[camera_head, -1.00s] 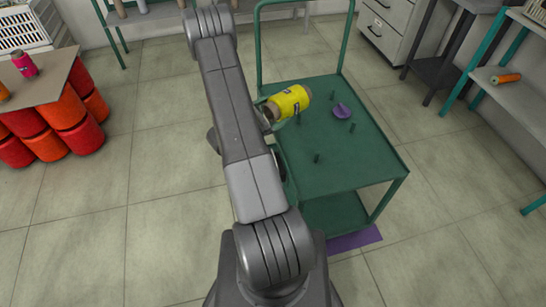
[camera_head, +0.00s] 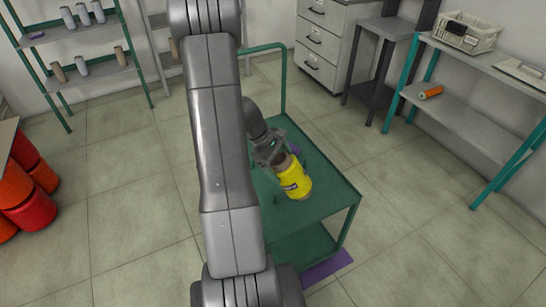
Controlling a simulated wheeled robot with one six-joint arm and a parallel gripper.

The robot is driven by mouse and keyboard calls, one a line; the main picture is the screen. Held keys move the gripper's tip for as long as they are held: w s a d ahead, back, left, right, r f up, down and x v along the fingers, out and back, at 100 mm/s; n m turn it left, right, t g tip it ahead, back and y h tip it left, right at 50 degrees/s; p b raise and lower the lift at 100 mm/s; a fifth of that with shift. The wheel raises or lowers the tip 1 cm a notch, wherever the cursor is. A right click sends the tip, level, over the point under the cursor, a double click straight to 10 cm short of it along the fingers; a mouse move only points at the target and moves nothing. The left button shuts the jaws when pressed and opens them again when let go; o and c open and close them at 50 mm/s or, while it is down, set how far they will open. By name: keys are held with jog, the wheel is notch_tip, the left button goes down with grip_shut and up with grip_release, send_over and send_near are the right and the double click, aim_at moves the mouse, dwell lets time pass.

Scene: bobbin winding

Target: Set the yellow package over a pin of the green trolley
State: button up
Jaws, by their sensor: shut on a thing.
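The yellow package (camera_head: 295,185) is a yellow spool with a dark label and a bare upper end. My gripper (camera_head: 278,158) is shut on its upper end. The package looks near upright, leaning a little in the picture, over the top of the green trolley (camera_head: 333,192). I cannot tell whether its lower end touches the top or is around a pin.
A grey drawer cabinet (camera_head: 322,45) and a dark stand (camera_head: 385,30) are behind the trolley. A shelf at the right holds an orange spool (camera_head: 431,92) and a crate (camera_head: 466,32). Red drums (camera_head: 25,210) are at the left. Floor right of the trolley is clear.

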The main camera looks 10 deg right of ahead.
jog(key=shift+s+a+r+m+t+y+p, duration=0.15)
jog(key=shift+r+m+y+p, duration=0.15)
jog(key=shift+r+y, duration=0.25)
jog(key=shift+s+d+r+m+t+y+p, duration=0.1)
jog(key=shift+r+m+t+y+p, duration=0.1)
jog(key=shift+r+m+y, duration=0.35)
jog(key=w+r+y, duration=0.1)
jog(key=a+r+m+t+y+p, duration=0.1)
jog(key=r, duration=0.1)
jog(key=w+r+m+t+y+p, duration=0.1)
jog(key=shift+w+a+r, duration=0.2)
jog(key=shift+w+r, duration=0.05)
jog(key=shift+w, duration=0.1)
jog(key=shift+f+b, duration=4.7)
jog(key=shift+f, duration=1.75)
jog(key=shift+f+b, duration=0.9)
jog(key=shift+f, duration=0.15)
jog(key=o, duration=1)
jog(key=shift+o, duration=0.2)
notch_tip(320, 180, up, 14)
jog(key=shift+f+p, duration=0.1)
jog(key=shift+p, duration=0.45)
